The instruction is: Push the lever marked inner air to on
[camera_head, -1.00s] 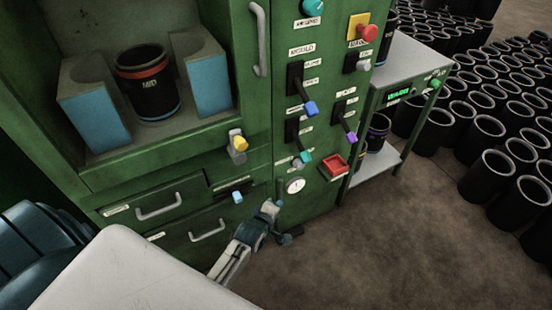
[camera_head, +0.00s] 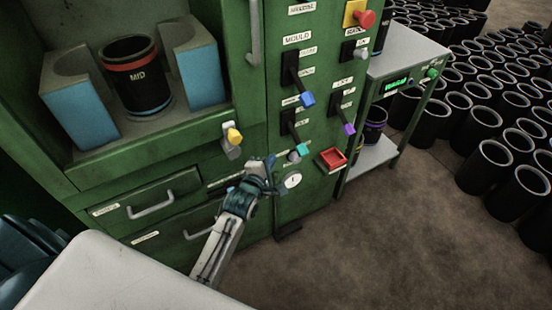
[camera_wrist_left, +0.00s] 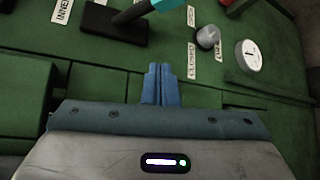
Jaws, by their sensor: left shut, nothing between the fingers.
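The lever marked "INNE…" in the left wrist view has a black slotted base (camera_wrist_left: 112,24) and a cyan tip (camera_wrist_left: 170,4); the rest of its label is cut off. In the head view its cyan tip (camera_head: 302,149) stands out from the lower part of the green panel. My left gripper (camera_head: 268,162) is in front of the panel, left of and slightly below that tip. In the left wrist view its blue fingers (camera_wrist_left: 160,72) are shut and empty, apart from the lever and pointing toward its base. My right gripper is not in view.
Near the lever are a blue-tipped lever (camera_head: 308,99), a purple-tipped lever (camera_head: 349,129), a grey knob (camera_wrist_left: 208,37), a gauge (camera_head: 292,180) and a red tray (camera_head: 332,160). A yellow knob (camera_head: 234,136) is on the left. A metal side table (camera_head: 405,52) stands right.

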